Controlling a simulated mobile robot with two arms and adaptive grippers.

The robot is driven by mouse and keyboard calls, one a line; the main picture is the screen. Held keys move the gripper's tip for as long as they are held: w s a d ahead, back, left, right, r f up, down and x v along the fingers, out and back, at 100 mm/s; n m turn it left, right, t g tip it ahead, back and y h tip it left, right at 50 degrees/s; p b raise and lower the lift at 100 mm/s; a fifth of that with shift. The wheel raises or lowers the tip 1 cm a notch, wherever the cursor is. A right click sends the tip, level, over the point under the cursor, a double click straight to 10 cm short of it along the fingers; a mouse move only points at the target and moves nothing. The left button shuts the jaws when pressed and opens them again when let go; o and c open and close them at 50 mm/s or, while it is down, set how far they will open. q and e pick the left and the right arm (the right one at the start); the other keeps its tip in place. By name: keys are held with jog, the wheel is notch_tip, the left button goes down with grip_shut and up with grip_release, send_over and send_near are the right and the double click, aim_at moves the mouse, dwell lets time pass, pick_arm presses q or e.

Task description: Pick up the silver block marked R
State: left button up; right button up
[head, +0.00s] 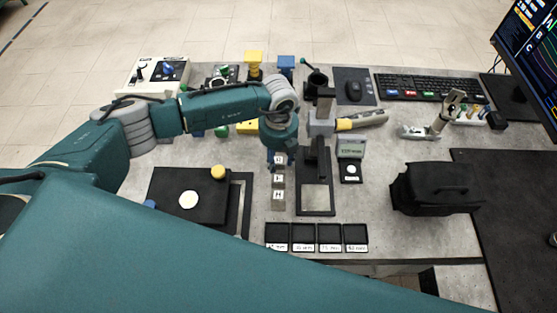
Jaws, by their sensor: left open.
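A short column of small silver blocks with white letter labels stands in the middle of the table. The nearest block (278,196) seems to bear an H. The middle block (279,180) has a letter too small to read surely. The farthest block (279,161) is partly covered by my left gripper, and I cannot tell if its letter is R. My left gripper (279,154) points down from the bent arm, open, over the far end of this column. Whether its fingers are around the farthest block or above it is hidden. My right gripper is not in view.
A black stand (316,190) rises close right of the blocks. A dark plate (165,192) with a white disc lies left. Several labelled black trays (303,237) line the front edge. A black bag (439,188) and a small display (351,148) stand right.

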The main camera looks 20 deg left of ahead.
pick_arm(q)
jog(key=c, duration=0.9)
jog(key=shift+c, duration=0.3)
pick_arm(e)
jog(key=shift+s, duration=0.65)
pick_arm(q)
jog(key=shift+r, duration=0.1)
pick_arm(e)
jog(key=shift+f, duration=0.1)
